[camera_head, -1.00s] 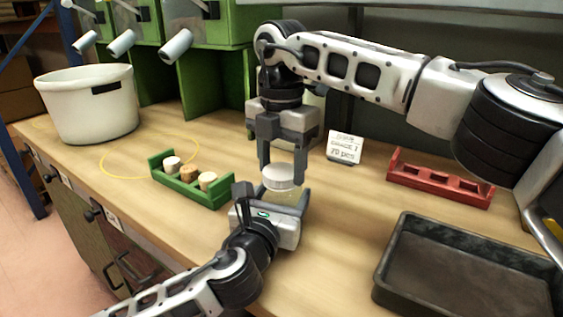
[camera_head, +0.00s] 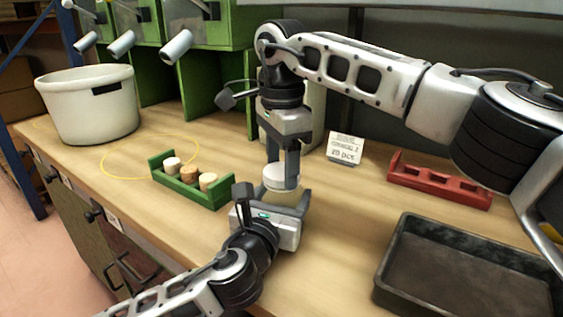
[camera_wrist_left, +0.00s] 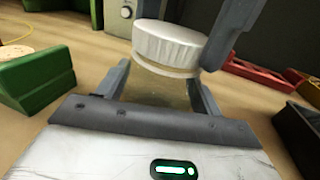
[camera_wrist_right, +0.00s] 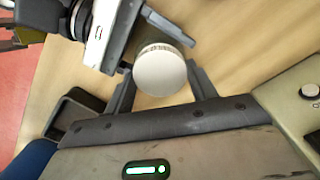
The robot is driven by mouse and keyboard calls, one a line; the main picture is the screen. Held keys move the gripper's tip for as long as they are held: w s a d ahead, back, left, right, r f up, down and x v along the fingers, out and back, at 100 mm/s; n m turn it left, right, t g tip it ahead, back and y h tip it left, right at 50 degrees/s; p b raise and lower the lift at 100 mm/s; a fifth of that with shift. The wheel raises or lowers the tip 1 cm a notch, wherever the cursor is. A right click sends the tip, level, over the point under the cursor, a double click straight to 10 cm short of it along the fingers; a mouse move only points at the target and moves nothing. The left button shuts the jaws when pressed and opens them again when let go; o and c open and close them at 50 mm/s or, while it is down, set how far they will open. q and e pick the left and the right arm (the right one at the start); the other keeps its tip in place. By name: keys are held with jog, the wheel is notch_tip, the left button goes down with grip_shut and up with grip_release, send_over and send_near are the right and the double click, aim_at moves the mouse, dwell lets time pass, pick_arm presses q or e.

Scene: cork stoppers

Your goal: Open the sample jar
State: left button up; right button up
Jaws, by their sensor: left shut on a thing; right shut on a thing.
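The sample jar has a white ribbed lid (camera_head: 279,178) and a clear body (camera_wrist_left: 158,88). My left gripper (camera_head: 275,200) is shut on the body and holds it low over the bench. My right gripper (camera_head: 283,160) points down from above and is shut on the lid. In the left wrist view the lid (camera_wrist_left: 168,46) is over the body with a thin beige band under its rim; I cannot tell whether they are still joined. In the right wrist view the round lid top (camera_wrist_right: 160,70) lies between my right fingers.
A green rack (camera_head: 190,188) with three corks stands left of the jar. A white pot (camera_head: 88,105) is at the far left. A sign (camera_head: 344,149), a red rack (camera_head: 440,184) and a dark tray (camera_head: 470,265) are to the right. Green bins stand behind.

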aim_at(282, 171)
pick_arm(q)
jog(key=shift+f, duration=0.1)
pick_arm(e)
jog(key=n, duration=1.1)
jog(key=shift+s, duration=0.1)
jog(key=shift+r, duration=0.1)
jog(key=shift+r, duration=1.05)
jog(key=shift+r, duration=2)
pick_arm(q)
jog(key=o, duration=2)
